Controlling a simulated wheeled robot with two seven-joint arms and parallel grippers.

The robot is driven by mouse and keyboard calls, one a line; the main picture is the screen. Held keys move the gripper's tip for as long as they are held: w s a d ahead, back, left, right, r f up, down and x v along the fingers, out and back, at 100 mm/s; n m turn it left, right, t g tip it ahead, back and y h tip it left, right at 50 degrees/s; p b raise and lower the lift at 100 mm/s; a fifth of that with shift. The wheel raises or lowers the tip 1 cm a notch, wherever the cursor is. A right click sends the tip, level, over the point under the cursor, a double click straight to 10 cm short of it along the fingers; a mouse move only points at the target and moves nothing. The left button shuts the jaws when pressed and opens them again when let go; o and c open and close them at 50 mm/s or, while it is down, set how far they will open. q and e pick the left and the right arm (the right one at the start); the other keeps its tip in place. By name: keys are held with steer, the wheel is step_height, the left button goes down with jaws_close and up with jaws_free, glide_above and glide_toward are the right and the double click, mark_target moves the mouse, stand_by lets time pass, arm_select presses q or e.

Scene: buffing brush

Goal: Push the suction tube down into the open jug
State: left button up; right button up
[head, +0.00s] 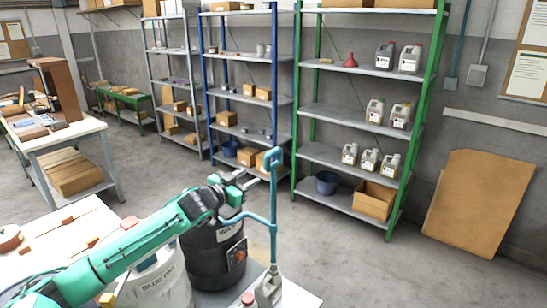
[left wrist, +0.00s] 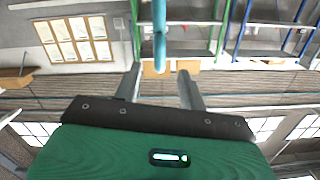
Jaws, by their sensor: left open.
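The blue suction tube (head: 273,205) stands upright, with a looped top and a side branch that curves left to a hose. Its lower end meets the mouth of the grey jug (head: 268,290) at the bottom edge of the head view; how deep it sits I cannot tell. My left gripper (head: 254,178) is open just left of the tube's upper part. In the left wrist view the tube (left wrist: 160,38) lines up with the gap between the open fingers (left wrist: 159,80); whether it is between or beyond the tips is unclear. My right gripper is out of view.
A black drum (head: 212,260) and a white container (head: 160,285) stand close under my left arm. A red cap (head: 248,298) lies beside the jug. Green-framed shelving (head: 340,155) with jugs stands behind.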

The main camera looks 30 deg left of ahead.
arm_select(q)
step_height(320, 180, up, 4)
steer(key=p, duration=0.6)
glide_toward(279, 148)
steer(key=shift+t, duration=0.3)
steer(key=w, duration=0.6)
steer(key=shift+w+a+f, duration=0.2)
steer(key=shift+w+f, duration=0.05)
steer(key=shift+f, duration=0.15)
steer(key=shift+w+f, duration=0.15)
steer(key=shift+w, duration=0.55)
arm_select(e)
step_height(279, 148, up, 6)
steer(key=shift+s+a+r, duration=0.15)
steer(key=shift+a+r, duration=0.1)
arm_select(q)
steer(key=shift+c, duration=0.4)
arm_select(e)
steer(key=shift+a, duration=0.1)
arm_select(q)
jaws_close()
